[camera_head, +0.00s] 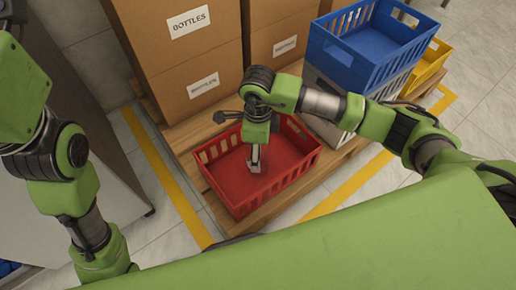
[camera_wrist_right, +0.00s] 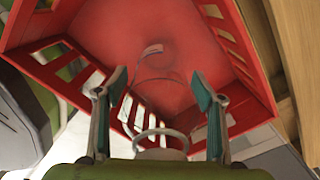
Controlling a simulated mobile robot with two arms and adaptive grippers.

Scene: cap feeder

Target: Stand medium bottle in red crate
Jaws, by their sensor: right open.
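The red crate (camera_head: 232,203) rests on a wooden pallet, and it also fills much of the right wrist view (camera_wrist_right: 110,22). My right gripper (camera_head: 255,167) reaches down into the crate. In the right wrist view my right gripper (camera_wrist_right: 160,95) has its two fingers spread apart. A clear bottle (camera_wrist_right: 160,82) shows faintly between and beyond the fingers, inside the crate, with a small pale patch on it. It looks roughly upright, but its outline is faint and I cannot tell whether the fingers touch it. My left gripper is out of view.
Cardboard boxes labelled BOTTLES (camera_head: 196,60) stand behind the crate. A blue crate (camera_head: 365,50) sits on a grey crate at the right, with a yellow crate (camera_head: 432,62) beside it. Yellow floor lines (camera_head: 165,175) run beside the pallet (camera_head: 185,140).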

